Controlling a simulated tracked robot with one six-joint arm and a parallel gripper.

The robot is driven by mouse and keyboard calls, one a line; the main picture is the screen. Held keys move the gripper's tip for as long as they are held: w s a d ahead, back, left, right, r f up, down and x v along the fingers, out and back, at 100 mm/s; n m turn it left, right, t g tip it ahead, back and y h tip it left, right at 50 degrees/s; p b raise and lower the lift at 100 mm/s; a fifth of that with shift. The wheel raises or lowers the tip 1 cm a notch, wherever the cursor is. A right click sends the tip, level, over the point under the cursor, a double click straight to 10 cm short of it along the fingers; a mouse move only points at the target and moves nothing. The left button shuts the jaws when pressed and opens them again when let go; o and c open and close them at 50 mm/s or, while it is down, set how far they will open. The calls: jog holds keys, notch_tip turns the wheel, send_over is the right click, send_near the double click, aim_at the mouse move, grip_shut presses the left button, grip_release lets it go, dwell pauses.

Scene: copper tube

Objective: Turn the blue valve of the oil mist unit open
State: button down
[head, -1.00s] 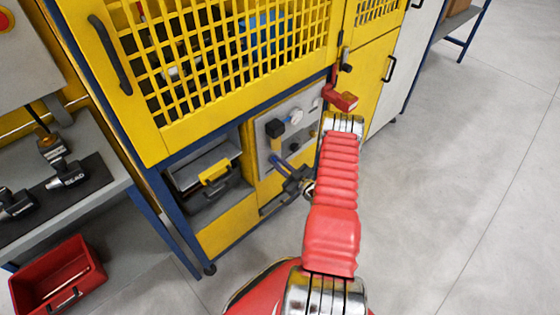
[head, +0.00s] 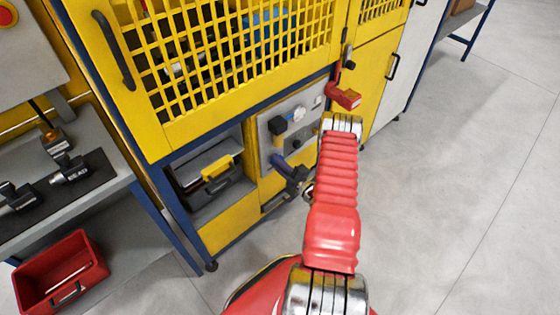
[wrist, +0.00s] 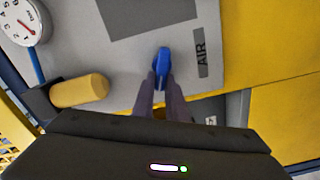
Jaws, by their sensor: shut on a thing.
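The blue valve (wrist: 163,62) sits on the grey panel (wrist: 125,75), left of the AIR label, in the wrist view. My gripper (wrist: 162,80) is shut on the valve's blue handle; its dark fingers cover the lower part. In the head view my gripper (head: 288,168) reaches the lower part of the panel (head: 305,108), at the blue piece there. The oil mist unit has a round gauge (wrist: 20,20) and a yellow cylinder (wrist: 80,90), which lie left of the valve in the wrist view.
A yellow mesh guard (head: 235,50) is above the panel. A red part (head: 347,98) juts out beside my arm. An open bay with a yellow-handled case (head: 216,168) is left of the panel. A red bin (head: 60,270) is at lower left. The floor at right is clear.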

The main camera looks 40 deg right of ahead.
jog(key=shift+a+f+n, duration=0.2)
jog(key=shift+f+n, duration=0.1)
jog(key=shift+n, duration=0.9)
jog(key=shift+a+f+n, duration=0.15)
jog(key=shift+f+n, duration=0.1)
jog(key=shift+n, duration=0.95)
jog(key=shift+a, duration=0.1)
jog(key=c, duration=1.8)
grip_release()
jog(key=shift+o, duration=0.2)
jog(key=shift+d, duration=0.2)
jog(key=s, duration=1.3)
jog(key=shift+s+d, duration=0.2)
jog(key=shift+s, duration=0.2)
